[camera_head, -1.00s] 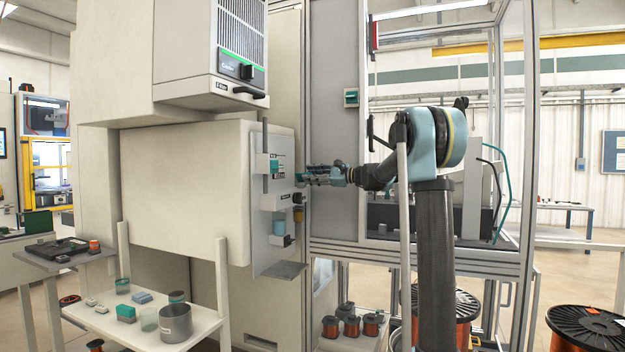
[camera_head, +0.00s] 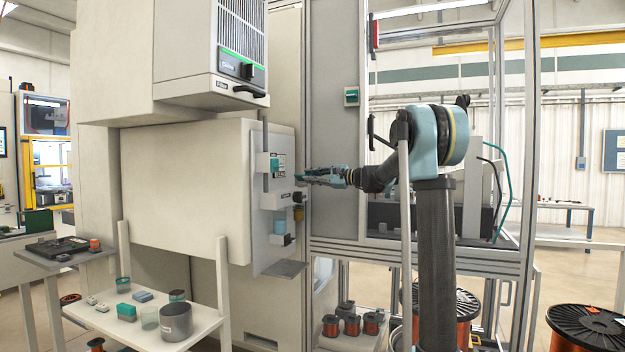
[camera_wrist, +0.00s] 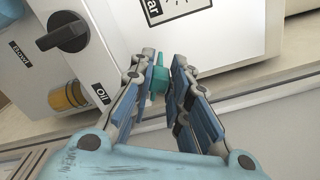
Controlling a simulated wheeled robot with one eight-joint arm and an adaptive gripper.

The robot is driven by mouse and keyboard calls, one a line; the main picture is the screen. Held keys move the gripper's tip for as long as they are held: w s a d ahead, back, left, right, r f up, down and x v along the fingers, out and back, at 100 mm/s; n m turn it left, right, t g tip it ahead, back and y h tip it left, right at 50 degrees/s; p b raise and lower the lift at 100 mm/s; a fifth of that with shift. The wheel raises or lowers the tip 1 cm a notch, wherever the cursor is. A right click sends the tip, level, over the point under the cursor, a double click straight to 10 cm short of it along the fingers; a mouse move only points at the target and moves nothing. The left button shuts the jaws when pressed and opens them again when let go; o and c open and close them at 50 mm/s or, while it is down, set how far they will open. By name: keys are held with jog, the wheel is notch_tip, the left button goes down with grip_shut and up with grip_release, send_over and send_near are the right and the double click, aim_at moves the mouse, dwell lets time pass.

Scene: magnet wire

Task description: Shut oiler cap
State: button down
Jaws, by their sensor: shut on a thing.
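In the head view, the amber bowl (camera_head: 298,213) sits on the wall panel. A small teal piece (camera_wrist: 159,80), seemingly the oiler cap, lies between my fingers beside the label. My gripper (camera_wrist: 163,57) is shut on it. My gripper also shows in the head view (camera_head: 304,179), at the panel's right edge. The fingers partly hide the teal piece, so how far the cap is closed cannot be told.
A white panel with black print (camera_wrist: 200,25) is close beyond the fingertips. A small shelf (camera_head: 283,268) juts out below the panel. A low table (camera_head: 150,335) holds cups.

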jog(key=n, duration=0.2)
jog(key=f+n, duration=0.1)
jog(key=n, duration=0.1)
jog(key=f+n, duration=0.1)
jog(key=n, duration=0.1)
jog(key=shift+s+a+f, duration=0.15)
jog(key=shift+s+f, duration=0.1)
jog(key=shift+s, duration=0.15)
dwell(0.3)
jog(key=c, duration=1.5)
grip_release()
jog(key=v, duration=1.2)
jog(key=shift+w, duration=0.1)
jog(key=shift+f, duration=0.1)
